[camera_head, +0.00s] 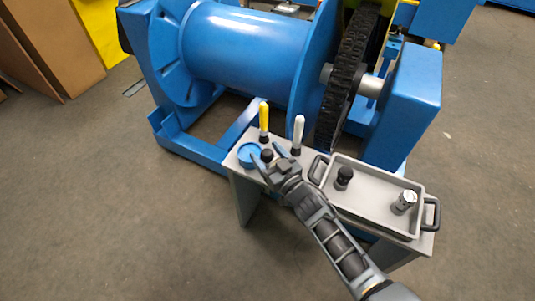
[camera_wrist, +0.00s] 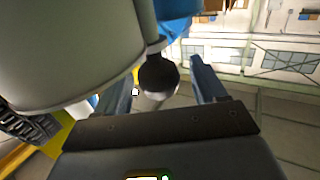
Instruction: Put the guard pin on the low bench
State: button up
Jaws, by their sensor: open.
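The low bench (camera_head: 243,200) is grey and stands in front of the blue machine. A pin with a dark round knob (camera_head: 267,155) stands at the bench's left end beside a blue round dish (camera_head: 248,153). In the wrist view the dark knob (camera_wrist: 158,75) with a pale shank is between my fingers, with gaps on both sides. My gripper (camera_head: 268,154) is open around or just above it; I cannot tell the exact height. The grey tray holds a black-knobbed piece (camera_head: 344,177) and a silver piece (camera_head: 406,199). Which piece is the guard pin cannot be told from looks alone.
A yellow-handled tool (camera_head: 264,118) and a white-handled one (camera_head: 298,130) stand upright close behind my gripper. The grey tray (camera_head: 376,171) with black handles fills the bench's right part. The blue drum (camera_head: 235,50) and black chain wheel (camera_head: 345,80) rise behind.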

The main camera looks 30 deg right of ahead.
jog(key=shift+r, duration=0.1)
jog(key=shift+s+r, duration=0.1)
jog(key=shift+s, duration=0.1)
jog(key=s+d+p, duration=0.1)
jog(key=s+p, duration=0.1)
jog(key=s, duration=0.9)
jog(key=shift+s, duration=0.3)
jog(key=shift+d, duration=0.1)
